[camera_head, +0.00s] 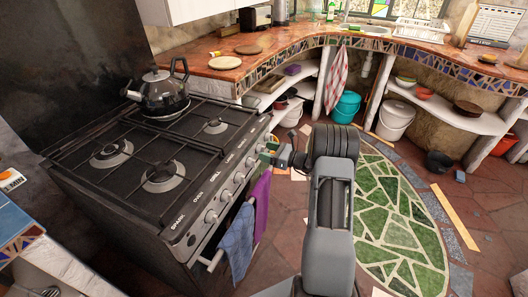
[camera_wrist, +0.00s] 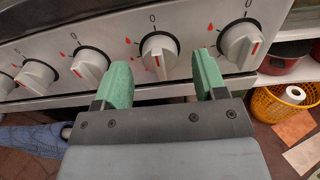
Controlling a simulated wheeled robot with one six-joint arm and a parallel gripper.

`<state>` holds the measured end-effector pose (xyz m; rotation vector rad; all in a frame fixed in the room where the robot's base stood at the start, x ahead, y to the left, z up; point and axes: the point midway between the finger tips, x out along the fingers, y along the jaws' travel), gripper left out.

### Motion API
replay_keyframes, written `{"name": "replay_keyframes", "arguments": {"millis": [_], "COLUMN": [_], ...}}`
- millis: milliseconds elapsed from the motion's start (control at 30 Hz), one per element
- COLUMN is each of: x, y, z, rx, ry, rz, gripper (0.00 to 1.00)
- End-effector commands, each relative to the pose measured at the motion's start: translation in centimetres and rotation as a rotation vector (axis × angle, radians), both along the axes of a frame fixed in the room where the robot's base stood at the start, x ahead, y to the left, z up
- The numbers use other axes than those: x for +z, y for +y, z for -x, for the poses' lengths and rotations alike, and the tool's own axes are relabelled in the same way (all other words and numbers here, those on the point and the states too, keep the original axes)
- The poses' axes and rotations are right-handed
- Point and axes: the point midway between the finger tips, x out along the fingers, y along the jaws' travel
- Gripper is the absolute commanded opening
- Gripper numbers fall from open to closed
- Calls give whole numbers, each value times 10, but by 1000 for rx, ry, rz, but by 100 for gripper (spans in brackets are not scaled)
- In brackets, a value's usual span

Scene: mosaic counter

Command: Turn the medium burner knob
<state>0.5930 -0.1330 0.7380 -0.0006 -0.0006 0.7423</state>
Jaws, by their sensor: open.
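The black stove (camera_head: 100,205) has a row of silver knobs along its front panel. In the wrist view, one knob (camera_wrist: 160,56) shows between the two green fingertips of my gripper (camera_wrist: 164,75), with a gap on each side. My gripper is open and holds nothing. I cannot tell how deep the fingertips reach around this knob. Other knobs show to the right (camera_wrist: 240,46) and to the left (camera_wrist: 90,68). In the head view my gripper (camera_head: 271,153) is at the right end of the panel, and my wrist hides part of it. Which label belongs to this knob is not readable.
A blue towel (camera_head: 237,243) and a purple towel (camera_head: 262,205) hang on the oven rail below the knobs. A dark kettle (camera_head: 163,97) stands on a back burner. The orange basket (camera_wrist: 280,105) is low at right. Floor is open around the green mosaic (camera_head: 385,215).

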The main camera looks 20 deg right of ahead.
Motion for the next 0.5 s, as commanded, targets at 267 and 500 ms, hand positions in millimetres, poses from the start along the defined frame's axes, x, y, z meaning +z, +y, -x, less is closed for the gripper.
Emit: {"name": "replay_keyframes", "arguments": {"millis": [267,500], "x": [0,0], "y": [11,11], "z": [-11,-12], "rx": [0,0], "ry": [1,1], "rz": [0,0], "gripper": [65,65]}}
